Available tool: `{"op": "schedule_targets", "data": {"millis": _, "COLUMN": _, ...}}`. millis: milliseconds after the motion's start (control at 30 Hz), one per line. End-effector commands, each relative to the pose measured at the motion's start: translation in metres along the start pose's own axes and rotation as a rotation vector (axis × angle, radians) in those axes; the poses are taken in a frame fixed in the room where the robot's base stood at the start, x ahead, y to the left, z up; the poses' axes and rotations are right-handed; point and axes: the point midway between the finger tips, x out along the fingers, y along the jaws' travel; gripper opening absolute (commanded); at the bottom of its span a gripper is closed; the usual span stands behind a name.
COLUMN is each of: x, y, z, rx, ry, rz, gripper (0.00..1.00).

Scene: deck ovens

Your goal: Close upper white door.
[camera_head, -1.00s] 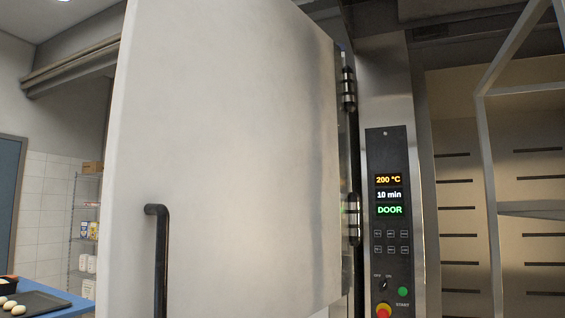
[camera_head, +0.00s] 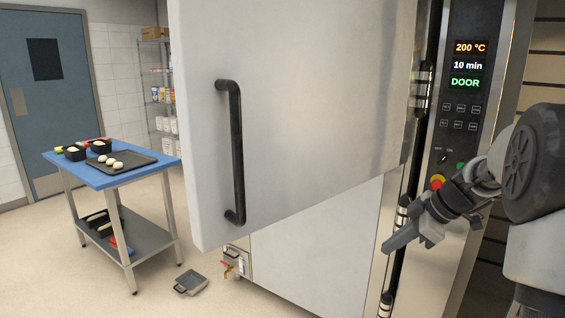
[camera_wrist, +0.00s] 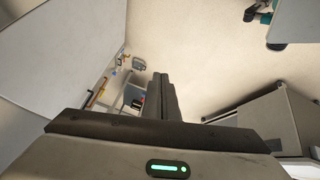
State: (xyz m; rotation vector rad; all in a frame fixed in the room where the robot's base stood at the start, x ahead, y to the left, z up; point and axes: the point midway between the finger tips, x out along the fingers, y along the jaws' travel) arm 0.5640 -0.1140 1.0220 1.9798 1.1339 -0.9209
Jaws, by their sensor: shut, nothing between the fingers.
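The upper white door (camera_head: 300,90) stands swung open in the head view, large and near. Its black vertical handle (camera_head: 234,150) is near its left edge, and its hinges are at its right edge beside the control panel. My gripper (camera_head: 390,247) is right of the door's lower edge, in front of the hinge side, apart from the handle. Its fingers are together and empty. The fingers (camera_wrist: 162,82) also show in the wrist view, pointing away over the floor. The handle cannot be made out there.
A control panel (camera_head: 464,90) lit with "DOOR" is right of the hinges. A lower white panel (camera_head: 310,240) lies below the door. A blue-topped table (camera_head: 95,176) with a tray stands at left, with a grey item (camera_head: 190,283) on the floor. Floor between is clear.

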Motion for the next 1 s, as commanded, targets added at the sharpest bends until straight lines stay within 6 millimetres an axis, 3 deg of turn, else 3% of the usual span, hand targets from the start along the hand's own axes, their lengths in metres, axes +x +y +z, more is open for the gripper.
{"op": "schedule_targets", "data": {"millis": 33, "x": -0.037, "y": -0.009, "z": -0.062, "rx": -0.148, "ry": 0.027, "rz": -0.036, "gripper": 0.0}}
{"op": "schedule_targets", "data": {"millis": 100, "x": -0.071, "y": -0.032, "z": -0.124, "rx": -0.34, "ry": 0.07, "rz": -0.094, "gripper": 0.0}}
{"op": "schedule_targets", "data": {"millis": 200, "x": -0.115, "y": -0.067, "z": -0.191, "rx": -0.571, "ry": 0.128, "rz": -0.163, "gripper": 0.0}}
{"op": "schedule_targets", "data": {"millis": 300, "x": -0.147, "y": -0.097, "z": -0.233, "rx": -0.738, "ry": 0.175, "rz": -0.213, "gripper": 0.0}}
{"op": "schedule_targets", "data": {"millis": 433, "x": -0.168, "y": -0.12, "z": -0.256, "rx": -0.85, "ry": 0.211, "rz": -0.248, "gripper": 0.0}}
{"op": "schedule_targets", "data": {"millis": 567, "x": -0.165, "y": -0.128, "z": -0.259, "rx": -0.874, "ry": 0.22, "rz": -0.257, "gripper": 0.0}}
{"op": "schedule_targets", "data": {"millis": 1000, "x": -0.082, "y": -0.154, "z": -0.266, "rx": -0.869, "ry": 0.22, "rz": -0.26, "gripper": 0.0}}
